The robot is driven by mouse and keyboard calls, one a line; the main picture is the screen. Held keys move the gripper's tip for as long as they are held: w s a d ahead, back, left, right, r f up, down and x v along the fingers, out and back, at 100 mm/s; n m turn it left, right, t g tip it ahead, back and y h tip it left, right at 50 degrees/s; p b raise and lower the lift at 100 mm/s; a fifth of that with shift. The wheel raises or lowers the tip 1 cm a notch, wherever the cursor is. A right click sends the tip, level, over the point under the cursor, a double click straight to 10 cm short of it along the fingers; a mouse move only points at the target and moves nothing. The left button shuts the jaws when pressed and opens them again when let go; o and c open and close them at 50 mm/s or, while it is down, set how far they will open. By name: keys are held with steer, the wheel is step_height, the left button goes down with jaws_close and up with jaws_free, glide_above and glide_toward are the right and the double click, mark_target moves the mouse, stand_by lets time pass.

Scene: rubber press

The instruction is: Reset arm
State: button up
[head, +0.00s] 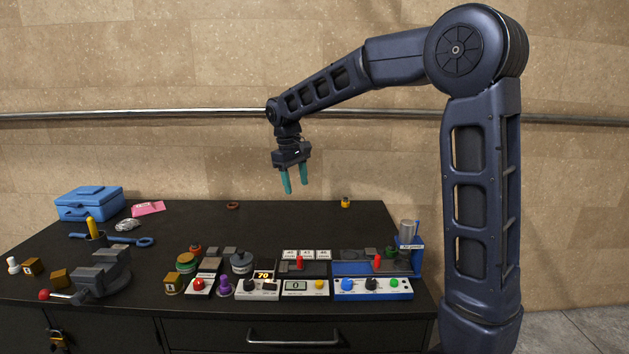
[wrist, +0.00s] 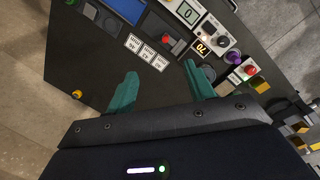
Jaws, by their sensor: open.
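My gripper (head: 294,180) hangs from my raised arm above the back middle of the black bench (head: 300,222) in the head view. Its two teal fingers point down and stand apart, with nothing between them. In the wrist view the open fingers (wrist: 161,92) show over the dark bench top, well above it. My arm bends from the column on the right, out to the left and then down at the wrist. No object touches the fingers.
Control boxes (head: 372,288) with knobs line the bench's front edge. A vise (head: 103,270), a blue toolbox (head: 90,203) and a wrench (head: 135,240) sit at left. A small yellow item (head: 345,202) lies at the back. The back middle is mostly clear. A wall rail (head: 150,114) runs behind.

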steer(key=s+d+r+m+t+y, duration=0.1)
steer(key=s+d+m, duration=0.3)
steer(key=d, duration=0.7)
steer(key=s+d+r+m+t, duration=0.15)
steer(key=s+d, duration=0.35)
steer(key=d, duration=0.6)
steer(key=s+d+f+m+t, duration=0.1)
steer(key=s+d+f+m, duration=0.3)
steer(key=s+d, duration=0.7)
steer(key=s+f, duration=0.1)
steer(key=s, duration=0.1)
steer(key=shift+s+d+f+t+y, duration=0.15)
steer(key=shift+s+d+t+y, duration=0.15)
steer(key=shift+t, duration=0.05)
steer(key=shift+m, duration=0.25)
